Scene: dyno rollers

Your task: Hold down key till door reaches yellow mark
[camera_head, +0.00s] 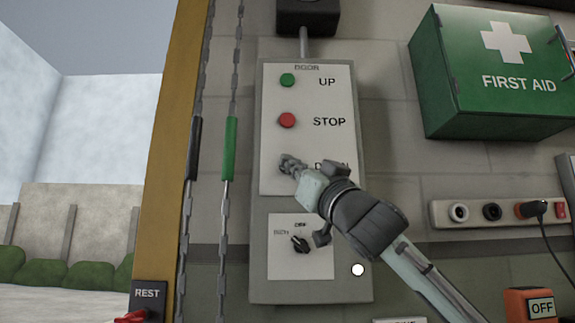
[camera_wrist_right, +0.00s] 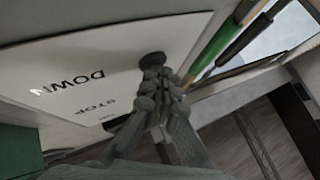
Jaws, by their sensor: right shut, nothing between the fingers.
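A door control panel (camera_head: 350,230) hangs on the wall, with a green UP button (camera_head: 287,80), a red STOP button (camera_head: 287,120) and a DOWN label mostly hidden by my right gripper. The right gripper (camera_head: 290,165) is shut and empty, its fingertips at the DOWN button. In the right wrist view the dark DOWN button (camera_wrist_right: 152,59) is just beyond the fingertips (camera_wrist_right: 155,80); I cannot tell whether it is pressed in. The door and a yellow mark cannot be made out. My left gripper is out of view.
A black rotary switch (camera_head: 299,243) sits on the lower panel. Chains with black (camera_head: 194,150) and green (camera_head: 230,150) sleeves hang left of the panel, beside an ochre post (camera_head: 165,150). A green first aid box (camera_head: 470,100) and a socket strip (camera_head: 475,212) are at right.

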